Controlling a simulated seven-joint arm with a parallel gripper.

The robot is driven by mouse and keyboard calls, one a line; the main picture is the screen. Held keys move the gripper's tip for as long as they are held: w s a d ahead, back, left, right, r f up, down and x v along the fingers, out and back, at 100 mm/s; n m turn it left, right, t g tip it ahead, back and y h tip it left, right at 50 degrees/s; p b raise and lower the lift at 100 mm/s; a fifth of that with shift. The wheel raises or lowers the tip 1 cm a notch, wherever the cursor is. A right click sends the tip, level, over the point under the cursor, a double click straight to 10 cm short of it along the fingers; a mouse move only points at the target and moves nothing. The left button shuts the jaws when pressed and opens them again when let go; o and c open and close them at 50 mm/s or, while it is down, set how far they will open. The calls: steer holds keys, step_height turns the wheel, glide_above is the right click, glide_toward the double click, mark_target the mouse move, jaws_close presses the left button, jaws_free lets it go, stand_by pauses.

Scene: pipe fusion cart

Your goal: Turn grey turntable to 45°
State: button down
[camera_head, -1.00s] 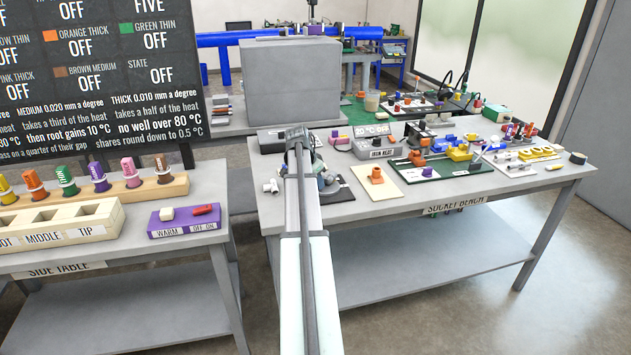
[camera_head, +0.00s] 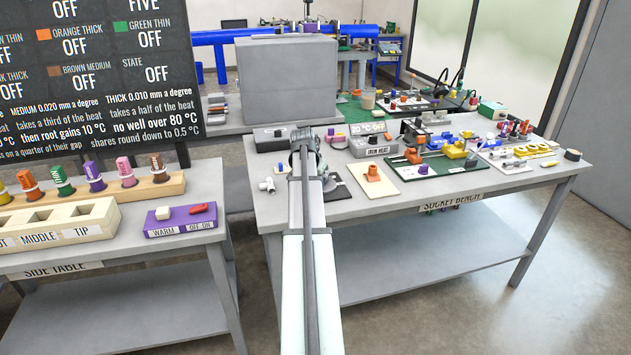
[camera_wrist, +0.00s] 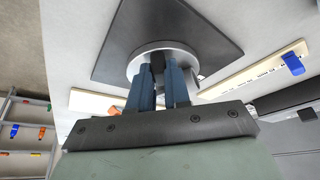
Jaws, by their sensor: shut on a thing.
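The grey turntable (camera_wrist: 137,62) is a round light-grey disc on a dark square plate (camera_wrist: 205,30) in the wrist view. My gripper (camera_wrist: 161,70) reaches over the disc with its two blue fingers close together. The fingers are shut on a dark upright part at the disc's middle, which they largely hide. No angle mark on the turntable is readable. In the head view my arm hides most of the turntable, and only part of the dark plate (camera_head: 338,189) shows beside it on the socket bench.
An orange block on a cream board (camera_head: 385,188) lies to the right, with an iron heat box (camera_head: 373,147) behind. In the wrist view, pale labelled strips (camera_wrist: 255,70) lie near the plate.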

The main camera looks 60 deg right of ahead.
steer(key=shift+s+d+f, duration=0.1)
steer(key=shift+s, duration=0.05)
steer(key=c, duration=1.4)
jaws_free()
steer(key=shift+o, duration=0.2)
steer(key=v, duration=1.4)
steer(key=shift+d, duration=0.1)
